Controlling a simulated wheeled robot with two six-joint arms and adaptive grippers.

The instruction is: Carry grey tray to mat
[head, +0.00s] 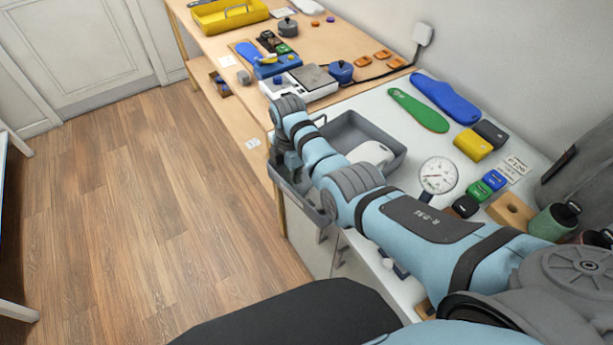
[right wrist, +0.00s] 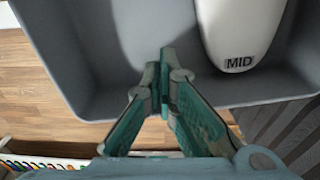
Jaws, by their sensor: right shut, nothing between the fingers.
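The grey tray (head: 345,130) is at the near left edge of the white worktop, with its left end out over the floor side. A white form (head: 372,154) lies in it; the right wrist view shows the form marked MID (right wrist: 240,30). My right gripper (head: 287,165) is at the tray's left end, partly hidden by my arm in the head view. In the right wrist view the gripper's fingertips (right wrist: 164,75) are shut together over the tray's near wall, with nothing between them. I cannot make out the mat for certain. My left gripper is out of view.
Green (head: 418,110) and blue (head: 445,98) insoles lie behind the tray. A dial gauge (head: 438,177) and small coloured blocks stand to its right. A white scale (head: 298,83) is on the wooden bench beyond. The wooden floor (head: 150,200) on the left is clear.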

